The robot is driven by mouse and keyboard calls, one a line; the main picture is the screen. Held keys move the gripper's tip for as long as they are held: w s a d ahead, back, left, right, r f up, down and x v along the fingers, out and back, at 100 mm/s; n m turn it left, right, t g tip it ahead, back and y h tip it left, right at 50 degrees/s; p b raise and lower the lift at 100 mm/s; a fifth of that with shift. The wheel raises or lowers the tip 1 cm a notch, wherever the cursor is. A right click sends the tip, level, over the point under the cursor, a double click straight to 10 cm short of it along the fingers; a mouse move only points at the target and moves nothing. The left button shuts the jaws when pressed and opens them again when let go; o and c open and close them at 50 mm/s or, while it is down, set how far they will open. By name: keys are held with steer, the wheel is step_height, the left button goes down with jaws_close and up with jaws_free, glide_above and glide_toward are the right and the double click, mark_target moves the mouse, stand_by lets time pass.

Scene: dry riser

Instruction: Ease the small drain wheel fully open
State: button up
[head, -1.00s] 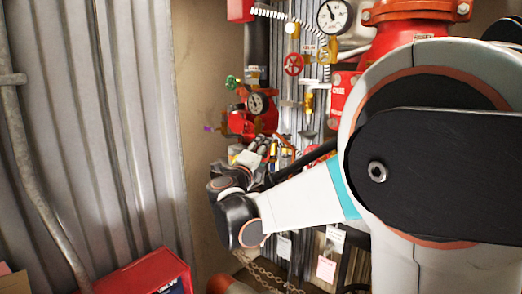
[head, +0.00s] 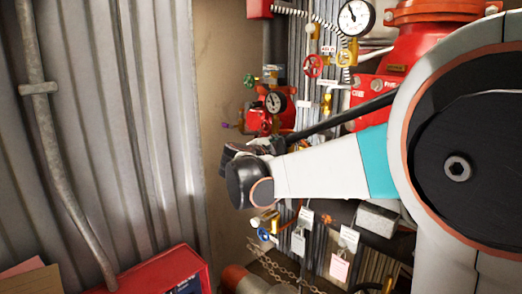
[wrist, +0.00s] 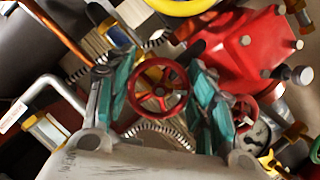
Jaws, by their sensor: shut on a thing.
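A small red spoked wheel (wrist: 158,88) is in the middle of the wrist view, facing the camera. I take it as the drain wheel; no label on it can be read. My gripper (wrist: 160,95) has its teal-padded fingers on either side of the wheel's rim, closed on it. The exact contact at the rim is partly hidden by the pads. In the head view my arm and wrist cover the gripper and this wheel.
In the head view a pressure gauge (head: 274,102) is on a red valve body, with a red handwheel (head: 313,66) and a blue wheel (head: 263,234) nearby. Padlocks and tags hang low. A red box (head: 165,274) stands below the corrugated wall (head: 120,120). A second red wheel (wrist: 243,108) is close beside the right finger.

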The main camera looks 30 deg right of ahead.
steer(key=n+g, duration=0.1)
steer(key=n, duration=0.2)
steer(key=shift+f+g, duration=0.1)
steer(key=shift+g, duration=0.3)
steer(key=shift+s+n+g, duration=0.15)
steer(key=shift+n+g, duration=0.75)
steer(key=shift+n, duration=0.3)
steer(key=o, duration=1.1)
steer(key=shift+d, duration=0.1)
